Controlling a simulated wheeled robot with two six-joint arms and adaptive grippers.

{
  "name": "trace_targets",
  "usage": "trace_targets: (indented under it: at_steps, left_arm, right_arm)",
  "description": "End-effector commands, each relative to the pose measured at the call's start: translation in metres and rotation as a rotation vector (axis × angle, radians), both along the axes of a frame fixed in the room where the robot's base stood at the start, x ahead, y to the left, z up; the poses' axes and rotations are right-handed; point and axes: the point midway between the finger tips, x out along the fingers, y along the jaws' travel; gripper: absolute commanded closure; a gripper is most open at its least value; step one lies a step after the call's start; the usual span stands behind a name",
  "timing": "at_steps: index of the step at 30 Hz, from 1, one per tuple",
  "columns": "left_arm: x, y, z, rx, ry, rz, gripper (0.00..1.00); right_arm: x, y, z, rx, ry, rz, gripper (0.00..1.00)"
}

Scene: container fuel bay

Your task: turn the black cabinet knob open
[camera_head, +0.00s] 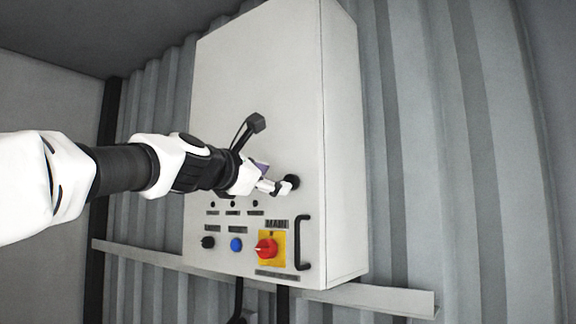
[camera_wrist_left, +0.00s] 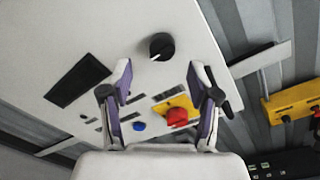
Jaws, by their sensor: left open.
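The black knob (camera_head: 293,181) is on the front of the grey cabinet (camera_head: 265,70), near its right edge. In the left wrist view the round knob (camera_wrist_left: 161,47) shows a pale pointer line at its lower side. It lies just beyond the gap between my fingers. My left gripper (camera_head: 279,187) reaches in from the left, close to the knob and partly in front of it. The left wrist view shows my left gripper (camera_wrist_left: 160,76) open, with nothing between its fingers. I cannot tell whether a fingertip touches the knob. My right gripper is not in view.
Below the knob are a red switch on a yellow plate (camera_head: 279,252), a blue button (camera_head: 236,244), a black button (camera_head: 208,242) and a black handle (camera_head: 303,243). A metal rail (camera_head: 395,299) runs along the corrugated wall. A yellow object (camera_wrist_left: 290,101) is at the right in the wrist view.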

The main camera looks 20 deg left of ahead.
Motion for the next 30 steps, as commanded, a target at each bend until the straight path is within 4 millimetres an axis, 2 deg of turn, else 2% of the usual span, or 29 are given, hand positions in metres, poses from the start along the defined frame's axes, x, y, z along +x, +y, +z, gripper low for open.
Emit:
trace_targets:
  at_steps: [1, 3, 7, 11, 17, 20, 22, 23, 30]
  left_arm:
    - [0.009, -0.002, 0.006, 0.002, 0.005, 0.003, 0.39]
    - [0.025, -0.007, 0.003, 0.002, 0.004, 0.002, 0.39]
    - [0.044, -0.013, 0.002, 0.003, 0.002, 0.002, 0.39]
    - [0.052, -0.015, 0.000, 0.002, 0.001, 0.004, 0.39]
    - [0.052, -0.015, -0.001, 0.002, 0.000, 0.003, 0.39]
    - [0.052, -0.015, -0.001, 0.002, 0.000, 0.003, 0.71]
    - [0.052, -0.015, -0.001, 0.002, 0.001, 0.004, 0.96]
    - [0.052, -0.015, -0.001, 0.002, 0.000, 0.003, 1.00]
    - [0.052, -0.015, 0.000, 0.006, -0.003, 0.004, 1.00]
  right_arm:
    - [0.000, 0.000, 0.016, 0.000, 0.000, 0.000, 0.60]
    - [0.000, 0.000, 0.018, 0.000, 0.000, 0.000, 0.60]
    - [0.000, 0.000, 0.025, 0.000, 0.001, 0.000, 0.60]
    - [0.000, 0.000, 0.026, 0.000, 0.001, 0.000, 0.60]
    - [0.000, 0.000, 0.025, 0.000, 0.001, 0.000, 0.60]
    - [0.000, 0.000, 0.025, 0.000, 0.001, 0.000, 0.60]
    - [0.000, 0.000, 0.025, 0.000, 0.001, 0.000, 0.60]
    - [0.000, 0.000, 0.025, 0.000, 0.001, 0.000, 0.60]
    - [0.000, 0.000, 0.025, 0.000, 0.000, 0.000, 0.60]
